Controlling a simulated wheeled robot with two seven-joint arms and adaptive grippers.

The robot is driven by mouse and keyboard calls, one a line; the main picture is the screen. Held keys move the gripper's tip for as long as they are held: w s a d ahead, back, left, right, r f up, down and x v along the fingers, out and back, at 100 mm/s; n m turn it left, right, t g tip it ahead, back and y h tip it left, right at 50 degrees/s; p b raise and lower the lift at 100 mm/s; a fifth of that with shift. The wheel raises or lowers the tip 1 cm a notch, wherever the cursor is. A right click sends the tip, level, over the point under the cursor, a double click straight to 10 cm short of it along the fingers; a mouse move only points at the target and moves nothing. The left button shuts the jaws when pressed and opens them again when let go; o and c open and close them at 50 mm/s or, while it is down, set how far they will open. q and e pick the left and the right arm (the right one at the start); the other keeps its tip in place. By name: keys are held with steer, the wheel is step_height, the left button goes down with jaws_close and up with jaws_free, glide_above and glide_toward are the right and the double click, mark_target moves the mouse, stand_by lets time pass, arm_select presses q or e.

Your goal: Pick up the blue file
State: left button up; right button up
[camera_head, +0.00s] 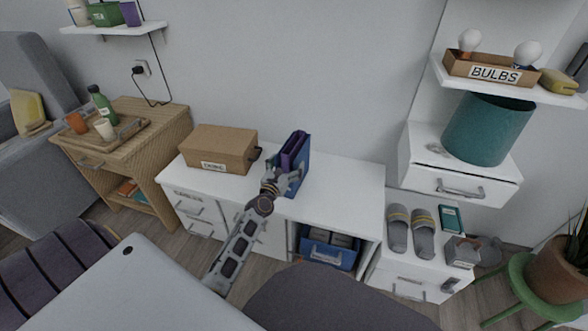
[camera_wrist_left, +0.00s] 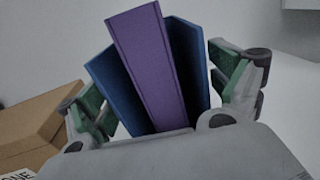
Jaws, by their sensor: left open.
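The blue file (camera_head: 303,163) stands upright on the white desk (camera_head: 343,186), with a purple file (camera_head: 292,152) standing in or against it. In the left wrist view the blue file (camera_wrist_left: 188,62) shows on both sides of the purple file (camera_wrist_left: 145,62). My left gripper (camera_head: 280,180) is right in front of them, and it also shows in the left wrist view (camera_wrist_left: 165,100). Its fingers are open, one on each side of the files, with gaps visible at both sides. The lower part of the files is hidden behind the gripper. My right gripper is not in view.
A cardboard box (camera_head: 220,149) stands on the desk just left of the files. The desk top to the right is clear. A blue bin (camera_head: 327,252) sits in the opening below. Grey slippers (camera_head: 411,230) lie on a lower white cabinet at the right.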

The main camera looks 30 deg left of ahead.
arm_select(q)
steer(key=shift+w+a, duration=0.15)
steer(key=shift+w, duration=0.85)
steer(key=c, duration=1.4)
